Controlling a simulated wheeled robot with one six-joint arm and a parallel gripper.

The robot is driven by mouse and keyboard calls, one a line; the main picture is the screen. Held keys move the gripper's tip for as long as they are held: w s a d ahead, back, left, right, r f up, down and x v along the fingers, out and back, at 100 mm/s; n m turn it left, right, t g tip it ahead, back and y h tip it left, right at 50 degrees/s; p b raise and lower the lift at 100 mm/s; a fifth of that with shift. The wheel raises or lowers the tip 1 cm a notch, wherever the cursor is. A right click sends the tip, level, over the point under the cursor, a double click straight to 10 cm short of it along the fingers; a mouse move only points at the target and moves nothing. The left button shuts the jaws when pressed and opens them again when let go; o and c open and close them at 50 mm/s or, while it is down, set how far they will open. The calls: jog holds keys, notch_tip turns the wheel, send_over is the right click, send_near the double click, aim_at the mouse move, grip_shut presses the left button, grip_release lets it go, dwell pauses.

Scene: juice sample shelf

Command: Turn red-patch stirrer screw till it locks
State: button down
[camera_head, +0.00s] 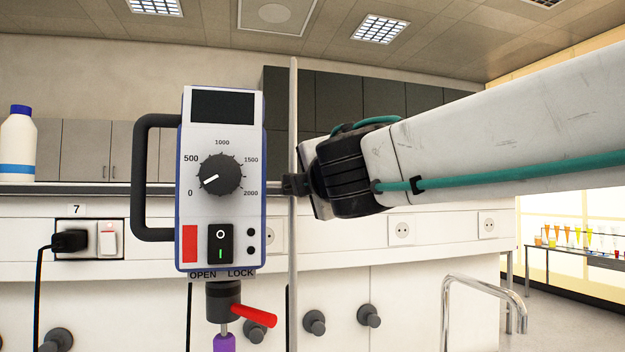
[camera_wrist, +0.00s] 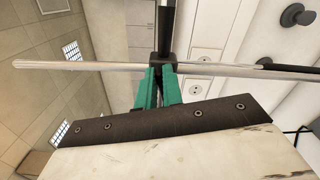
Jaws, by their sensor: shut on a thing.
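The stirrer (camera_head: 220,120) is a white and blue box with a dial, a red patch (camera_head: 190,244) at lower left and a black side handle. A black clamp (camera_head: 292,184) joins its side arm to a thin upright rod (camera_head: 293,100). My gripper (camera_head: 308,185) reaches in from the right at this clamp. In the wrist view its green fingers (camera_wrist: 157,85) are shut on the black screw part of the clamp, beside the grey rod (camera_wrist: 80,66). The screw is mostly hidden by the fingers. How far it is turned cannot be seen.
Below the stirrer are OPEN and LOCK labels, a black chuck (camera_head: 222,300) with a red lever (camera_head: 254,315) and a purple shaft. A white bottle (camera_head: 17,150) stands at left on the bench. A bent metal rail (camera_head: 484,283) is at lower right.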

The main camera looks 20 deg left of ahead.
jog(key=shift+s+a+f+m, duration=0.1)
jog(key=shift+m, duration=0.65)
jog(key=shift+s+a+f+m, duration=0.1)
jog(key=shift+m, duration=0.65)
jog(key=shift+r, duration=0.1)
jog(key=c, duration=1.5)
grip_release()
jog(key=shift+o, duration=0.3)
jog(key=shift+s+a, duration=0.1)
jog(key=shift+a, duration=0.2)
jog(key=v, duration=0.8)
jog(key=shift+w+d, duration=0.25)
